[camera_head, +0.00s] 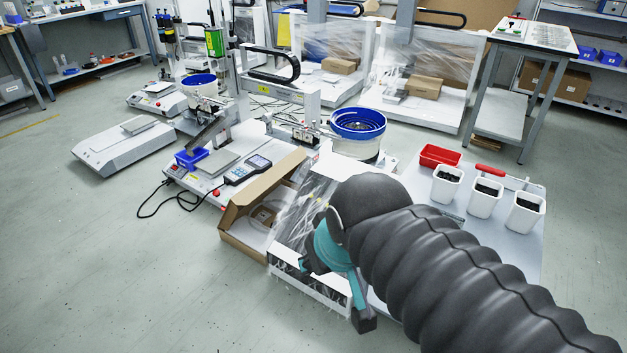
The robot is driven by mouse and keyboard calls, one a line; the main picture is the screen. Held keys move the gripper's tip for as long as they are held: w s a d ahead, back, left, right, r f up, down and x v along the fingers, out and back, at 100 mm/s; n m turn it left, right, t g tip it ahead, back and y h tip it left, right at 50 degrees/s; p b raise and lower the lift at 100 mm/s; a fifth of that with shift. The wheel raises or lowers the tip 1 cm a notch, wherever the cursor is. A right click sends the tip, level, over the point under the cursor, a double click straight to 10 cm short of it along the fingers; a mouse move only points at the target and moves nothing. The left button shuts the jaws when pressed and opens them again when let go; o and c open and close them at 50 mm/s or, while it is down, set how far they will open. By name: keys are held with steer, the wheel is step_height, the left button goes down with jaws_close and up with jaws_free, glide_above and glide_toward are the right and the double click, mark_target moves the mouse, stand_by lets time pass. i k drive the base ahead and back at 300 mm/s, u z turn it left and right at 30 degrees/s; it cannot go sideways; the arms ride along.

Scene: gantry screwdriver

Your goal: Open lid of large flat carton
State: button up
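A brown cardboard carton (243,238) stands on its own just left of my gripper, low down, beside a plastic-wrapped white unit. A long brown panel (262,186) stands up at a slant along its upper left side; I cannot tell whether it is the lid or a side wall. A smaller brown piece shows inside it. My gripper (334,294) is over the front of the wrapped white unit, right of the carton and apart from it. Its teal fingers look spread, with nothing seen between them. My black ribbed arm hides part of the unit.
The plastic-wrapped white unit (296,222) adjoins the carton on the right. A white bench with a feeder and handheld device (247,169) stands behind it. White bins (485,198) and a red tray (440,156) are at right.

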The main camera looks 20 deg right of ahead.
mark_target(285, 167)
steer(key=z, duration=0.1)
steer(key=k, duration=1.1)
steer(key=u, duration=0.8)
steer(key=i, duration=1.4)
steer(key=z, duration=0.7)
steer(key=i, duration=0.75)
steer(key=z, duration=0.65)
